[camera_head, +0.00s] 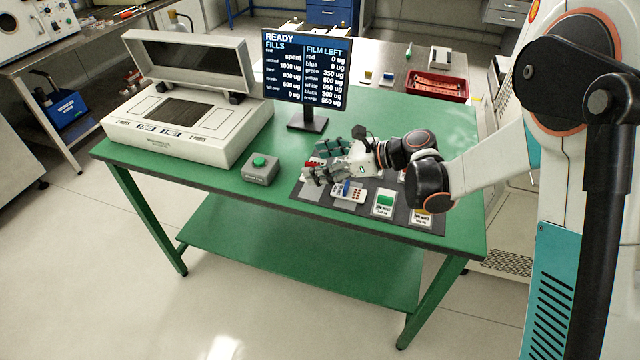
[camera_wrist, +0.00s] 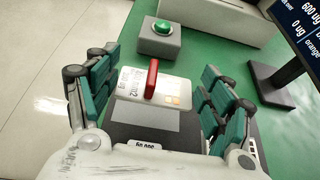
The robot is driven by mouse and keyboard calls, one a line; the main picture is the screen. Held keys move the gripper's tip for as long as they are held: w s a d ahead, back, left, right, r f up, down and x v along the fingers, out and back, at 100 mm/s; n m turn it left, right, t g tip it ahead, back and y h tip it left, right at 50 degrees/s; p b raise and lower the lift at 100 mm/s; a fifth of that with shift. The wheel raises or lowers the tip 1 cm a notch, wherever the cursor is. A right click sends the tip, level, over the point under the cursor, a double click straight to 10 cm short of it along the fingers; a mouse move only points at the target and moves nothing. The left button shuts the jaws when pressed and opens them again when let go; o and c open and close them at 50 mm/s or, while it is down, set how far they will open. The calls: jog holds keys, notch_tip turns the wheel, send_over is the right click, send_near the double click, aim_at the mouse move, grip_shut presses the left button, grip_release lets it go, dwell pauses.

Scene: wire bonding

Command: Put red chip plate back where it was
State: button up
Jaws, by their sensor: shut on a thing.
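The red chip plate (camera_wrist: 130,92) is a pale plate with an upright red handle (camera_wrist: 152,78), seen between my fingers in the wrist view. My gripper (camera_wrist: 155,88) is shut on it. In the head view my gripper (camera_head: 322,172) is over the left end of the dark mat (camera_head: 299,188), and the plate is mostly hidden by the fingers. A bare grey patch (camera_wrist: 150,122) of the mat shows just below the plate in the wrist view. I cannot tell whether the plate touches the mat.
A green-button box (camera_head: 260,168) stands to the left. The monitor (camera_head: 306,70) and the open white machine (camera_head: 170,135) stand behind. A red tray (camera_head: 438,85) is farther back.

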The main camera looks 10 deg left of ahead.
aim_at(320, 187)
jog(key=shift+f+b, duration=0.9)
jog(key=shift+f, duration=1.8)
jog(key=shift+f, duration=0.15)
jog(key=o, duration=1.1)
jog(key=shift+c, duration=0.2)
jog(key=shift+r, duration=0.25)
jog(key=p+v, duration=0.3)
jog(key=v, duration=0.9)
jog(key=shift+p, duration=0.35)
